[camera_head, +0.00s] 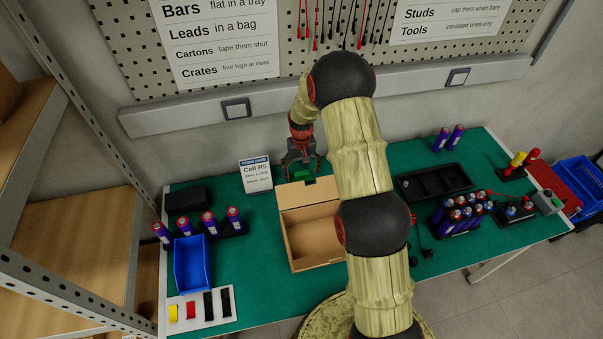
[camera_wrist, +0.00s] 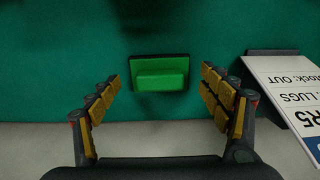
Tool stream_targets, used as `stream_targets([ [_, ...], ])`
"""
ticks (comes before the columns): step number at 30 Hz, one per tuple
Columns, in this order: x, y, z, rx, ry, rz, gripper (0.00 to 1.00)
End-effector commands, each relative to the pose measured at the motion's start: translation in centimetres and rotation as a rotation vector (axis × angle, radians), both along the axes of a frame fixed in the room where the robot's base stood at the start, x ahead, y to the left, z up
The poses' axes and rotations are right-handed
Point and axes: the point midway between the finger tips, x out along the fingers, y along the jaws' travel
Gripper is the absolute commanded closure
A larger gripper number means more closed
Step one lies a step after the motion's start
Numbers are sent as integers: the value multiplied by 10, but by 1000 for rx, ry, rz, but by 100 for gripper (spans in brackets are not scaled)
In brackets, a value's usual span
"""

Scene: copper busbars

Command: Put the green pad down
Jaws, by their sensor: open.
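The green pad (camera_wrist: 161,73) has a dark backing and lies on the green mat (camera_wrist: 60,50), near the pale strip along the mat's edge. My gripper (camera_wrist: 160,80) is open, one finger on each side of the pad, with a visible gap on both sides. In the head view my gripper (camera_head: 301,168) points down at the pad. The pad's underside is hidden.
The cardboard box (camera_head: 296,262) stands in front of the pad and looks empty. A Cell R5 sign (camera_head: 256,175) stands close at left. A blue bin (camera_head: 190,262) and several purple cylinders are further left. A black tray (camera_head: 408,190) lies right of my arm.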

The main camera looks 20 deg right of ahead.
Motion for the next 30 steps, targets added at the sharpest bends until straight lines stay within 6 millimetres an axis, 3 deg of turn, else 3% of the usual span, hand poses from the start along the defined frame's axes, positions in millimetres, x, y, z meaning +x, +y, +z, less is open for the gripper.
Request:
stream_targets([
  [12, 1, 0, 85, -1, -4, 0, 21],
  [23, -1, 2, 121, -2, -11, 3, 21],
  [26, -6, 8, 144, -6, -28, 10, 21],
  [30, -22, 21, 192, -14, -68, 26, 21],
])
